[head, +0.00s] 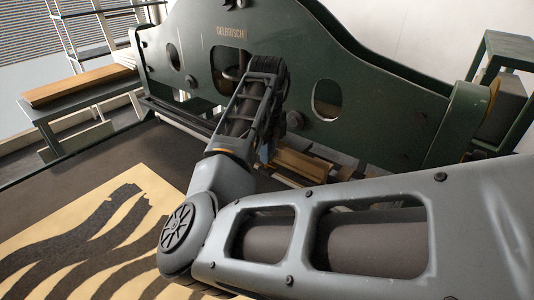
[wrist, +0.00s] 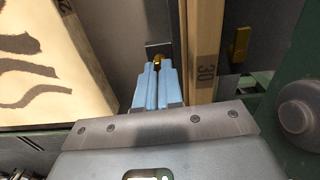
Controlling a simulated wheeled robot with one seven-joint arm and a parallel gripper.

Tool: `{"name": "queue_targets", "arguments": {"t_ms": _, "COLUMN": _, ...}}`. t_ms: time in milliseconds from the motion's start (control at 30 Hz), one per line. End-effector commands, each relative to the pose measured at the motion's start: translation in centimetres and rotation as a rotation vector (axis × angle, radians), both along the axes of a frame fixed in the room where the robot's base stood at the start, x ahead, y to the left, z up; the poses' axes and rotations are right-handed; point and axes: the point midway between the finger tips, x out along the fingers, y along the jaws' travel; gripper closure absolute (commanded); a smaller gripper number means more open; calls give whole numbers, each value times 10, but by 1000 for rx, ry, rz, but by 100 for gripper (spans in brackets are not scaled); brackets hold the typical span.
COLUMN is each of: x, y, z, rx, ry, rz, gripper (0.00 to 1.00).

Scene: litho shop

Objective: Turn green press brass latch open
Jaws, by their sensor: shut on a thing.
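The green press (head: 390,100) stands across the back in the head view, with a dark green side plate marked with lettering. In the wrist view, my gripper (wrist: 157,68) has its two blue fingers together on a small brass latch (wrist: 158,58). Only the latch's tip shows between the fingertips, in front of a dark plate. How far the latch is turned cannot be told. In the head view my arm hides the latch and most of the gripper; a small blue patch shows beside the forearm.
A second brass piece (wrist: 239,43) sits right of a wooden rule marked 30 (wrist: 205,45). A cream sheet with dark wavy stripes (head: 95,225) lies on the bed at left. A wooden-topped bench (head: 80,85) stands at back left.

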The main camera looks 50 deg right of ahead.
Motion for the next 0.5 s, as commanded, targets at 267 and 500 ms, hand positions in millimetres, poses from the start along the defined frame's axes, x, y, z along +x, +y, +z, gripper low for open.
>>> {"name": "queue_targets", "arguments": {"t_ms": 267, "x": 0, "y": 0, "z": 0, "rx": 0, "ry": -1, "rz": -49, "gripper": 100}}
{"name": "queue_targets", "arguments": {"t_ms": 500, "x": 0, "y": 0, "z": 1, "rx": 0, "ry": -1, "rz": -53, "gripper": 100}}
